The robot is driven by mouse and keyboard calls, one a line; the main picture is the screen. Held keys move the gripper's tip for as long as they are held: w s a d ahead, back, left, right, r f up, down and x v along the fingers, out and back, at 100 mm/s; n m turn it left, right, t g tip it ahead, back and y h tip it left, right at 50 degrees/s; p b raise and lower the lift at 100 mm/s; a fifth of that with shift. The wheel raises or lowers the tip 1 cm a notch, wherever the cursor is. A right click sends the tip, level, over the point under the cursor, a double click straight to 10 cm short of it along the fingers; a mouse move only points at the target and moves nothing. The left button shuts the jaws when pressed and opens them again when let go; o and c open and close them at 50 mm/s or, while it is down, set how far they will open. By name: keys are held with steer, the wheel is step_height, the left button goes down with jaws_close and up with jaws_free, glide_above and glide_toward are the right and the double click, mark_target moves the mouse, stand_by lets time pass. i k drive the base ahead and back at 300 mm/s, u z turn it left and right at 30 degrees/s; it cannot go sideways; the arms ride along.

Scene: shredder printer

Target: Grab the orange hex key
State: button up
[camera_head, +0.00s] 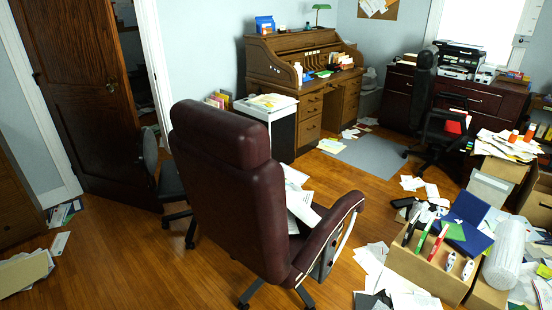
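I cannot make out an orange hex key in the head camera view. A cardboard box (428,276) at the lower right holds several small long items, among them a red one (439,243) and a green one (423,238); they are too small to identify for sure. Two orange-topped items (530,131) stand among papers at the right edge; what they are is unclear. My gripper is not in view.
A dark red office chair (225,190) stands in the middle foreground. A wooden roll-top desk (300,75) is at the back wall, with a shredder-like white-topped cabinet (266,106) beside it. Papers litter the right floor. Bare wooden floor (120,260) lies at the lower left.

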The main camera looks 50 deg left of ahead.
mark_target(301, 223)
steer(key=u, duration=0.8)
steer(key=i, duration=0.85)
steer(key=u, duration=1)
